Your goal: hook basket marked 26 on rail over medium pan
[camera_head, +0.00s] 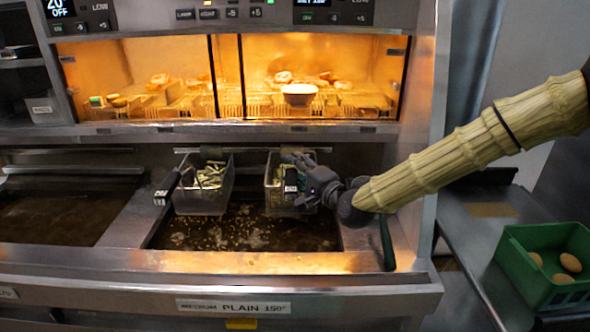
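The right-hand fryer pan (250,235) holds dark oil with floating bits, above a label (235,307) reading "MEDIUM PLAIN 150°". A rail (245,150) runs along the back above it. Two wire baskets with pale fries are at this rail: a left basket (203,200) with a dark handle and a small tag (160,197), and a right basket (277,198). Both tags are too small to read surely. My gripper (300,180) is at the right basket's right side, overlapping it in view. Its fingers partly hide the basket's tag and handle, so its grip is unclear.
A second oil pan (55,215) lies left, past a metal divider (130,220). A lit warming cabinet (235,80) with food and a bowl (298,94) is above. A dark green upright handle (387,243) stands at the pan's right edge. A green crate (520,270) holds eggs.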

